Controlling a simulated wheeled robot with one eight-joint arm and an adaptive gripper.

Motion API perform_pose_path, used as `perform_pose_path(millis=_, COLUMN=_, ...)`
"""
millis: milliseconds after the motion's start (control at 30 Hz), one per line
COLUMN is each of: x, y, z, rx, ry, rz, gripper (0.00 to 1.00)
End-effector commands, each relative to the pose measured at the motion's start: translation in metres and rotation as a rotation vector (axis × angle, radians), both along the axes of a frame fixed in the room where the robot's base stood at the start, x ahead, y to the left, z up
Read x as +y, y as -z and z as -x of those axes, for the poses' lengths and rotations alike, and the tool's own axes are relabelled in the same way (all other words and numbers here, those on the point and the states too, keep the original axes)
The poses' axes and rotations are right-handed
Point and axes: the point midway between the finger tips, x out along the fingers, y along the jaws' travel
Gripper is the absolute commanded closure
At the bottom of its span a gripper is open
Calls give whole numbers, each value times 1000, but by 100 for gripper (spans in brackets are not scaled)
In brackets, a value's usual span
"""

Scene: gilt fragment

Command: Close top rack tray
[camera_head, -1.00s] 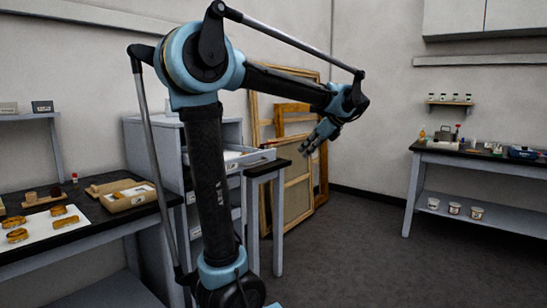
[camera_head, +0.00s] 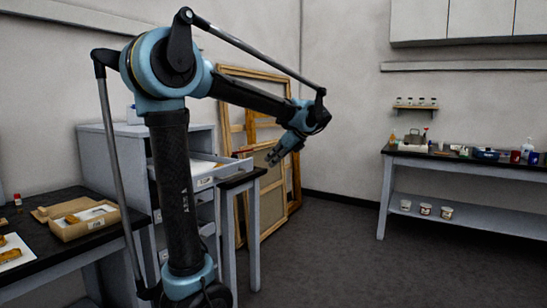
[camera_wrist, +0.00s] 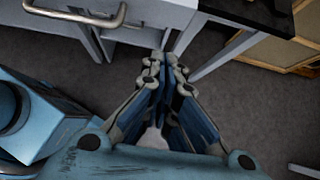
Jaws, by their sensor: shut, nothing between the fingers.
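The top rack tray (camera_head: 229,172) is a grey tray pulled out from the grey rack (camera_head: 97,150), with a label on its front panel and pale contents. In the wrist view a grey panel (camera_wrist: 165,10) with a metal bar handle (camera_wrist: 80,16) shows at the upper left; I take it for the tray front. My gripper (camera_head: 271,161) is in the air just right of the tray's right end, pointing down and left, apart from it in the picture. In the wrist view my gripper (camera_wrist: 165,62) has its fingers together and empty. The rear of the tray is hidden behind my arm.
A narrow dark-topped stand (camera_head: 240,180) is beside the tray. Wooden frames (camera_head: 284,190) lean on the wall behind my gripper. A dark-topped bench with a cardboard box (camera_head: 85,224) is at left. Another bench (camera_head: 460,158) stands at right. Open floor (camera_head: 330,255) lies between.

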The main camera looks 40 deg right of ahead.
Motion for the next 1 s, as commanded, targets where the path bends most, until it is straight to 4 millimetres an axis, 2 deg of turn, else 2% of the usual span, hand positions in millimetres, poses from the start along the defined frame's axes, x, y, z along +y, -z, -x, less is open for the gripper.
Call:
perform_pose_path(millis=300, x=16, y=37, z=-38, rx=-1, ry=-4, rz=1, gripper=100)
perform_pose_path(millis=600, x=28, y=36, z=-66, rx=0, ry=-3, rz=0, gripper=100)
perform_pose_path(millis=1000, x=29, y=36, z=-70, rx=0, ry=-1, rz=1, gripper=100)
